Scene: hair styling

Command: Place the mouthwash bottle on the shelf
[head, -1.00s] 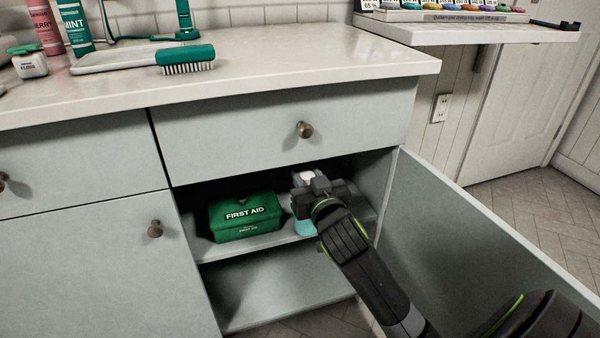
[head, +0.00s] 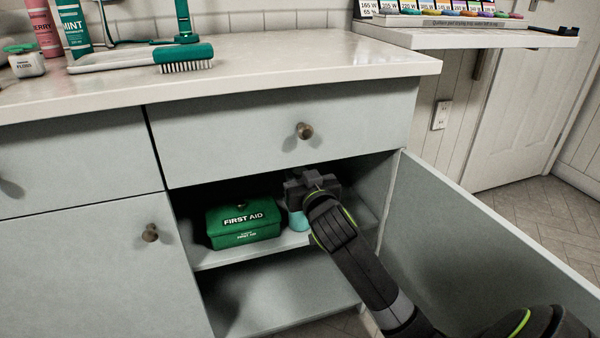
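The mouthwash bottle (head: 297,220) is mostly hidden behind my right gripper. Only a pale teal part of it shows, at the upper shelf (head: 225,257) inside the open cabinet, to the right of the green first aid box. My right gripper (head: 310,187) reaches into the cabinet, in front of and over the bottle. Its fingertips are hidden, so I cannot tell whether they hold the bottle. I also cannot tell whether the bottle's base touches the shelf. My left gripper is not in view.
The first aid box (head: 243,225) fills the shelf's left part. The open door (head: 480,235) stands right of my arm. A closed drawer (head: 285,130) and the countertop (head: 300,65) are above. The lower shelf (head: 270,295) looks empty. A green brush (head: 187,60) lies on the counter.

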